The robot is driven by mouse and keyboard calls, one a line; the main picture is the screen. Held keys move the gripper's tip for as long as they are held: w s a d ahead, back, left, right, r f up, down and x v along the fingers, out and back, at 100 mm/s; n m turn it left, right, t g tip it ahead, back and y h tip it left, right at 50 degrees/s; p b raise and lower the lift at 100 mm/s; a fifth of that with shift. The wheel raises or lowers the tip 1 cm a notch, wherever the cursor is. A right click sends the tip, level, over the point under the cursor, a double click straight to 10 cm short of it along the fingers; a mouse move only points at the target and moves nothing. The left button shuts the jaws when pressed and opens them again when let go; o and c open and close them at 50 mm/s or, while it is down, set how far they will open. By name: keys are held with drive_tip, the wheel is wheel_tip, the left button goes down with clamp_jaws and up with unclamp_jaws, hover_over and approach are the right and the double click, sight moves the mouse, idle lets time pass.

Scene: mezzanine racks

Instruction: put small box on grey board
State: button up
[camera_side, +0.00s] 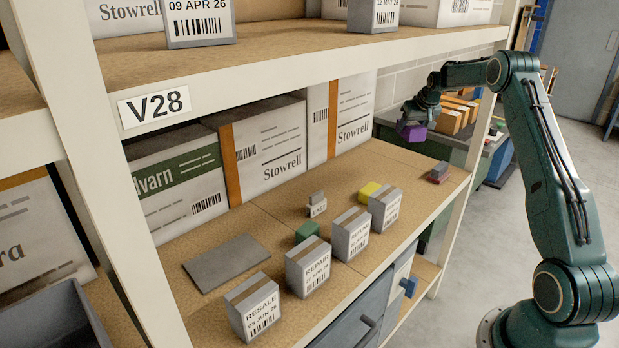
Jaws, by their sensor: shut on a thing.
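The grey board (228,263) lies flat and bare on the brown shelf, at the left in front of the large cartons. My gripper (409,122) is at the upper right, above the far right end of the shelf and well away from the board. It is shut on a small purple box (412,132), held in the air and slightly tilted. The fingertips are small and partly hidden at this distance.
Several grey labelled boxes (306,266) line the shelf's front edge. A green block (307,231), a yellow block (369,191) and a small grey tag holder (317,208) stand behind them. A red and grey item (438,172) lies far right. An upper shelf (330,50) overhangs.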

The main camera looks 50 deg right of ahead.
drive_tip(key=shift+w+a, duration=0.1)
drive_tip(key=w+a+f+n+y, duration=0.1)
drive_tip(key=w+a+f+n, duration=0.1)
drive_tip(key=w+a, duration=0.4)
drive_tip(key=w+a+f+n+y, duration=0.15)
drive_tip(key=w+a, duration=0.25)
drive_tip(key=a, duration=0.5)
drive_tip(key=n+y, duration=0.6)
drive_tip(key=n, duration=0.6)
hover_over(217, 259)
drive_tip(key=s+d, duration=0.2)
wheel_tip(217, 259, down, 7)
drive_tip(key=shift+g, duration=0.3)
drive_tip(key=shift+a+f, duration=0.1)
drive_tip(key=shift+f, duration=4.1)
drive_tip(key=shift+f, duration=0.15)
drive_tip(key=o, duration=1)
drive_tip(key=shift+o, duration=0.2)
